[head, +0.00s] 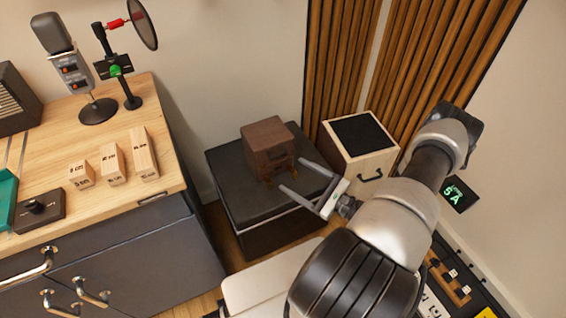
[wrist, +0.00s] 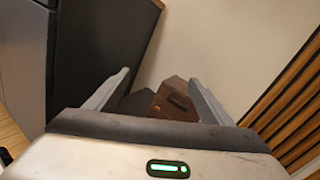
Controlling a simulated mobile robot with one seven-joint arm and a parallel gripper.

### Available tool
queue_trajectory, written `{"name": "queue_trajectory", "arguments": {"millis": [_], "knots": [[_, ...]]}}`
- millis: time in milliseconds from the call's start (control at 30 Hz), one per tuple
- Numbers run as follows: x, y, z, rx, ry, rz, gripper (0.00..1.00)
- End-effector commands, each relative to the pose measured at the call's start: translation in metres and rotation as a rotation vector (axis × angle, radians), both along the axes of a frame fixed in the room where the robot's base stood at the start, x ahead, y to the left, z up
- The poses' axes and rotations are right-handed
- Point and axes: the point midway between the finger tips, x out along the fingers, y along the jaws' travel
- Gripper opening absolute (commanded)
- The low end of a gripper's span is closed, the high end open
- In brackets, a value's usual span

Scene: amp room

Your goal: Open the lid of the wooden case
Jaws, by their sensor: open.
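The wooden case (head: 267,143) is a small dark brown box with a handle on its front. It sits on a black box-shaped stand (head: 228,175) against the back wall, and its lid looks closed. My gripper (head: 292,178) is open and empty, in front of the case and to its lower right in the head view, its fingers spread toward it. In the wrist view the case (wrist: 172,98) shows partly between the fingers of my gripper (wrist: 160,85), nearer the right finger. I cannot tell whether a finger touches it.
A light wooden box (head: 385,163) with a black top and handle stands right of the case, near slatted wall panels (head: 340,60). A desk (head: 105,110) with a microphone (head: 75,65), wooden blocks (head: 113,163) and drawers is at left. A lit display (head: 457,193) is at right.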

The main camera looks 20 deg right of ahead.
Motion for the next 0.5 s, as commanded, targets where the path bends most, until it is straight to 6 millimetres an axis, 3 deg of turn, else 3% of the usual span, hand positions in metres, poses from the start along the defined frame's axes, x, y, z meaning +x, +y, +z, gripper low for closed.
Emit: {"name": "queue_trajectory", "arguments": {"millis": [33, 200, 367, 500], "knots": [[-0.006, -0.004, -0.028, 0.074, 0.016, -0.105, 0.75], [-0.018, -0.016, -0.079, 0.222, 0.056, -0.361, 0.75], [-0.022, -0.019, -0.096, 0.269, 0.073, -0.448, 0.75], [-0.009, -0.019, -0.096, 0.270, 0.074, -0.453, 0.75]]}}
